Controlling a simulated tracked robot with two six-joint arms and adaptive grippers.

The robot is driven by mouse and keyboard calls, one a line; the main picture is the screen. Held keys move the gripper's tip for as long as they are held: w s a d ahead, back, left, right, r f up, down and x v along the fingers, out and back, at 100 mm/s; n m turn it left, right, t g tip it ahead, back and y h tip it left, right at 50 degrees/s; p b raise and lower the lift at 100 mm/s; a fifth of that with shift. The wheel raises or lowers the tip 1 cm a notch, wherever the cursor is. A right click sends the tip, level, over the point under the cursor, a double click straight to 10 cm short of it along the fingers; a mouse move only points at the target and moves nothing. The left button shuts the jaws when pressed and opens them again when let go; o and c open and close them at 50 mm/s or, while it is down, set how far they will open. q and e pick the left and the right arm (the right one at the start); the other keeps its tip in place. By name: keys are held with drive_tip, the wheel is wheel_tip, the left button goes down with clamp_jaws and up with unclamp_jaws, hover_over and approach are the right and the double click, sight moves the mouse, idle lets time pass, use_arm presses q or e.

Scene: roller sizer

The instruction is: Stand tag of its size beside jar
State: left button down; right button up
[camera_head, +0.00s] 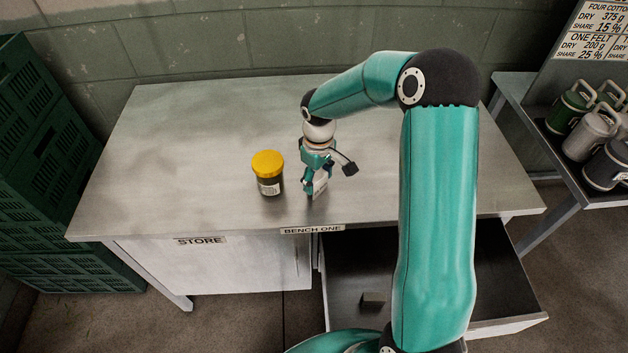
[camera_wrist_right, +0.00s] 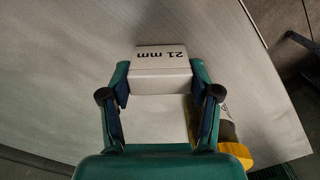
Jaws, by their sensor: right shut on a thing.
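The jar (camera_head: 268,184), dark with a yellow lid and a pale label, stands upright on the bench. It shows partly in the right wrist view (camera_wrist_right: 232,135), behind my gripper's right finger. My right gripper (camera_head: 313,182) is just right of the jar, pointing down, with a gap between them. It is shut on a white tag (camera_wrist_right: 160,72) marked "21 mm", between the two fingers in the wrist view. In the head view the tag (camera_head: 320,186) is low, close to the bench top; I cannot tell whether it touches. My left gripper is out of view.
The bench top (camera_head: 190,140) is clear to the left and behind. Below its front edge a drawer (camera_head: 430,270) stands open with a small grey block (camera_head: 373,299) inside. Green crates (camera_head: 50,170) are at left. A side table at right holds several canisters (camera_head: 590,130).

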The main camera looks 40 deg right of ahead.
sight(318, 177)
drive_tip(key=o, duration=1)
drive_tip(key=shift+f, duration=0.1)
drive_tip(key=shift+c, duration=0.2)
wheel_tip(318, 177, up, 12)
drive_tip(key=shift+b, duration=0.4)
